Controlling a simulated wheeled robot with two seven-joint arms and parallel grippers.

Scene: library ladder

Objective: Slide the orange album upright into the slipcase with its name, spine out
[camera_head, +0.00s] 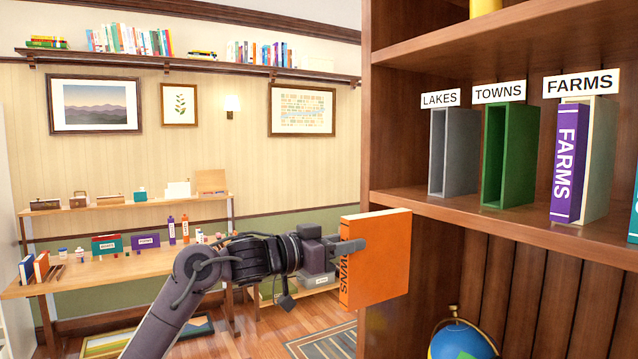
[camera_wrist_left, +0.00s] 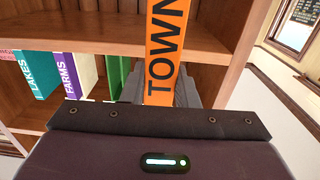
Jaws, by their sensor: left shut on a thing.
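The orange album (camera_head: 382,262) is upright in the air, left of and below the shelf slipcases. My left gripper (camera_head: 345,246) is shut on it at the spine side. The spine lettering faces the gripper, partly hidden in the head view; the left wrist view shows "TOWN" on the orange spine (camera_wrist_left: 160,40) between the fingers. The green slipcase (camera_head: 508,150) under the TOWNS label (camera_head: 499,92) stands on the shelf, its open front showing a dark, empty inside. The album is apart from it. My right gripper is not in view.
A grey LAKES slipcase (camera_head: 453,150) stands left of the green one and looks empty. The FARMS slipcase (camera_head: 598,150) on the right holds a purple album (camera_head: 568,165). A teal album (camera_head: 633,215) is at the right edge. A globe (camera_head: 460,340) sits below the shelf board (camera_head: 480,222).

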